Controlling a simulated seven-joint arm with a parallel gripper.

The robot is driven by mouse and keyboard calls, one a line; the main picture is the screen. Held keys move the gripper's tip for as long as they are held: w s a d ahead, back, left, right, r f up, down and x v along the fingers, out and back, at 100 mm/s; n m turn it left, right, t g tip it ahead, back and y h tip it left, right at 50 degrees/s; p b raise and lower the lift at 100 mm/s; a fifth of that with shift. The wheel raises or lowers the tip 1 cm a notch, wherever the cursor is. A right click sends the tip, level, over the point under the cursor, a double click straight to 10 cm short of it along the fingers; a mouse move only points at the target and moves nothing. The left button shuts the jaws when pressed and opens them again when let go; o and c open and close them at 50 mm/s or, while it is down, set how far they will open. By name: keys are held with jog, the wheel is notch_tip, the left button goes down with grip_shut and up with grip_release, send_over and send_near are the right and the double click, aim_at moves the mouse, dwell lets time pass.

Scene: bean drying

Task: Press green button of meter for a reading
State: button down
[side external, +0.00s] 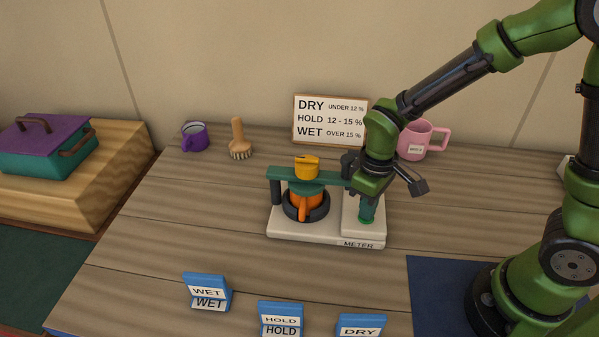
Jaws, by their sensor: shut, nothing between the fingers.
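The meter (287,234) stands mid-table in the side external view. It has a pale base, a dark green bridge and a label reading METER. An orange cup (305,202) sits in a dark ring on its left part, under a yellow knob (307,166). The green button (367,221) shows at the right part of the meter, just below my fingertips. My gripper (367,210) points down over it, shut and empty. The fingertips are at or very near the button; I cannot tell if they touch or press it. No reading is visible.
A sign (330,119) with DRY, HOLD and WET ranges stands behind the meter. A pink mug (415,140), a brush (239,140) and a purple mug (195,137) stand at the back. WET (207,291), HOLD (281,318) and DRY (361,325) markers line the front.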

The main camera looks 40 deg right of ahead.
jog(key=shift+r, duration=2.75)
